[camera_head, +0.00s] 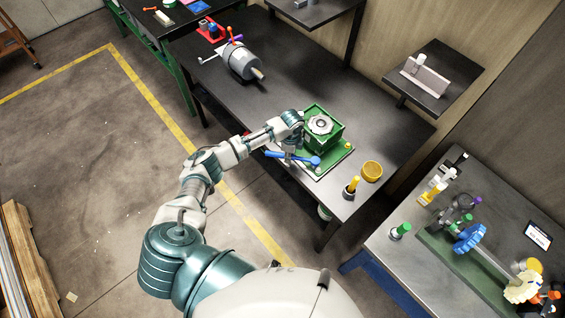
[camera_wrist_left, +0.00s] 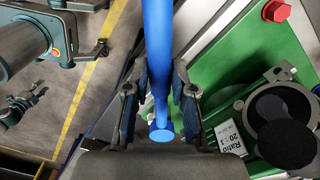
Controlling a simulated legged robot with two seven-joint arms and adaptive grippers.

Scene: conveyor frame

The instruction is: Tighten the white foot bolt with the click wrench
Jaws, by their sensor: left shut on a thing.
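My left gripper (camera_head: 288,155) is at the front-left side of the green gearbox (camera_head: 337,138), low by its base plate. It is shut on the blue click wrench (camera_head: 302,159), whose round blue end lies over the front of the plate. In the left wrist view my left gripper (camera_wrist_left: 160,98) has a finger on each side of the blue wrench (camera_wrist_left: 158,45). The green housing (camera_wrist_left: 260,70) with a "Ratio 20:1" label and a red bolt head (camera_wrist_left: 276,10) is to the right. My right gripper is not in view.
The gearbox stands on a dark table (camera_head: 280,95). A yellow cup (camera_head: 372,171) and a yellow-handled tool (camera_head: 351,187) stand near its right corner. A grey motor (camera_head: 240,62) lies farther back. A side table (camera_head: 440,270) with several parts is at the right.

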